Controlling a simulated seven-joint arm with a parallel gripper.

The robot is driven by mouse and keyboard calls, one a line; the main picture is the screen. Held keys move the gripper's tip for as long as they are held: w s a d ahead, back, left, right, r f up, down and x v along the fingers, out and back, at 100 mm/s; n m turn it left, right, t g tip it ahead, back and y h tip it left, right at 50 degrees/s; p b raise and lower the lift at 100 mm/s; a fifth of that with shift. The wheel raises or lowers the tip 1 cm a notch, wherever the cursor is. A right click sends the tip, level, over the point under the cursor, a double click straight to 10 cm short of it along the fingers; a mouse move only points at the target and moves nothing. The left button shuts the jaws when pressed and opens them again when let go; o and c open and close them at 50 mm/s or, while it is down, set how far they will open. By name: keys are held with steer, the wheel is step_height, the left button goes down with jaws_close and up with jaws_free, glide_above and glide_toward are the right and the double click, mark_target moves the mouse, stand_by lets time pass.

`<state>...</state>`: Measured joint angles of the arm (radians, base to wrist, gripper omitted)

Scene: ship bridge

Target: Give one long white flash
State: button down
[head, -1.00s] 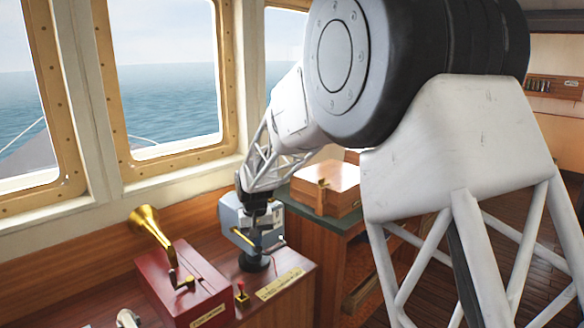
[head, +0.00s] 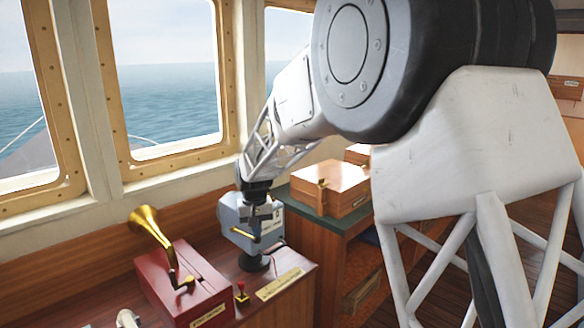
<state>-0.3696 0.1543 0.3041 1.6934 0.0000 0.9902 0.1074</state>
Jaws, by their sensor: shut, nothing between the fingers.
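A blue-grey signal lamp (head: 234,214) with a yellow lever (head: 241,233) stands on a round black foot (head: 254,263) on the wooden console. My gripper (head: 254,212) points down at the lamp, in front of its body and just above the lever. It is shut and holds nothing. The fingertips are small and dark against the lamp, so I cannot tell whether they touch the lever. My wrist covers part of the lamp's top. No light shows from the lamp.
A red box (head: 185,285) with a brass horn (head: 147,222) and crank stands left of the lamp. A wooden case (head: 322,190) rests on the green-topped cabinet to the right.

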steer(key=shift+r, duration=3.5)
steer(key=s+d+r+m+t, duration=0.1)
steer(key=s+d+r, duration=0.2)
steer(key=s+d, duration=0.7)
steer(key=s+d+r+m, duration=0.1)
steer(key=s+d+r, duration=0.3)
steer(key=s+d, duration=0.6)
steer(key=s+d+f, duration=0.2)
steer(key=s+d, duration=0.1)
steer(key=s, duration=0.5)
steer(key=s+d+f+t, duration=0.1)
steer(key=s+d+f, duration=0.1)
steer(key=s, duration=0.6)
steer(key=s+d+f+m, duration=0.1)
steer(key=s+d, duration=0.3)
steer(key=s, duration=0.4)
steer(key=shift+s+f+t, duration=0.25)
steer(key=shift+f+t, duration=0.05)
steer(key=shift+f, duration=0.25)
